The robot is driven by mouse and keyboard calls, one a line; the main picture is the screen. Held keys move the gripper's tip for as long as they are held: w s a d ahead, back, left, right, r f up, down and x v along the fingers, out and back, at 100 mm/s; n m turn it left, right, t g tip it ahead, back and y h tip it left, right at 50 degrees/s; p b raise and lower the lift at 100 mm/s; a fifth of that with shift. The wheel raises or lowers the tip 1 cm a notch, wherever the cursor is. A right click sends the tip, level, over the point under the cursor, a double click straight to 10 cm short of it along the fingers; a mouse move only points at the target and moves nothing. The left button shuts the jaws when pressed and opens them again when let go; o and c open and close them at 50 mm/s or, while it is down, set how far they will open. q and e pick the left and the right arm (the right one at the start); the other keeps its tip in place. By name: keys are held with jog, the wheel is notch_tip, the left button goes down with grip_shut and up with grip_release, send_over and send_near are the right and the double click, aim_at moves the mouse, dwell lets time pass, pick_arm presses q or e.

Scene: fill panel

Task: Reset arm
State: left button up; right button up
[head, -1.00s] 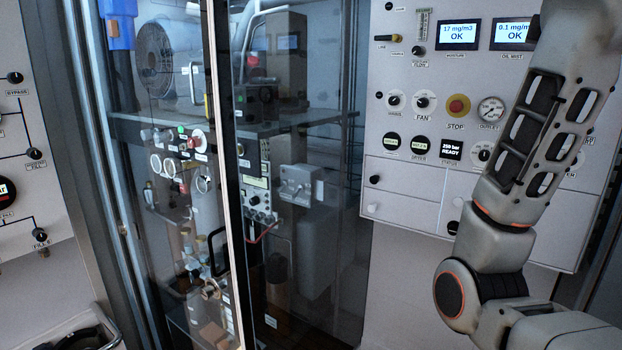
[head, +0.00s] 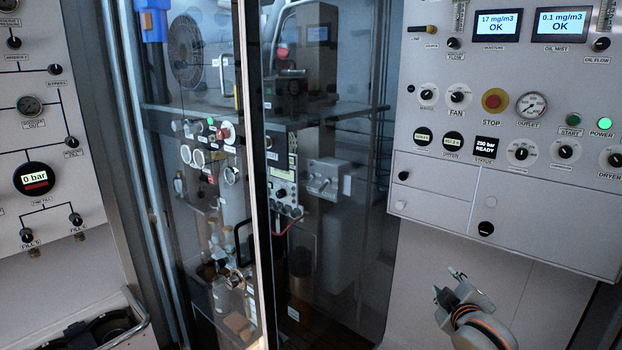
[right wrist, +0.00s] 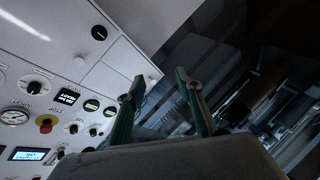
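My right gripper (head: 450,288) shows low at the right of the head view, below the white panel (head: 445,190), with empty room around it. In the right wrist view my right gripper (right wrist: 162,82) has its two greenish fingers apart with nothing between them. It is open. The white panel (right wrist: 60,35) also shows there, at the left and tilted, beyond the fingers. My left gripper is in neither view.
A glass-fronted cabinet (head: 325,235) with equipment inside stands in the middle. A left panel (head: 50,120) has knobs and a "0 bar" gauge (head: 35,180). A dark rack with a rail (head: 105,325) is at the lower left. The wall below the white panel is bare.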

jog(key=s+a+f+m+g+y, duration=0.1)
jog(key=s+a+f, duration=0.2)
jog(key=s+f, duration=0.7)
jog(key=s+a+f+m+g+y, duration=0.1)
jog(key=s+a+f, duration=0.3)
jog(key=s+f, duration=0.7)
jog(key=s+a+f+m+g+y, duration=0.1)
jog(key=s+a+f+m+y, duration=0.2)
jog(key=s+f, duration=0.7)
jog(key=shift+s+a+f, duration=0.35)
jog(key=shift+s+a, duration=0.2)
jog(key=shift+s, duration=0.45)
jog(key=shift+w, duration=0.1)
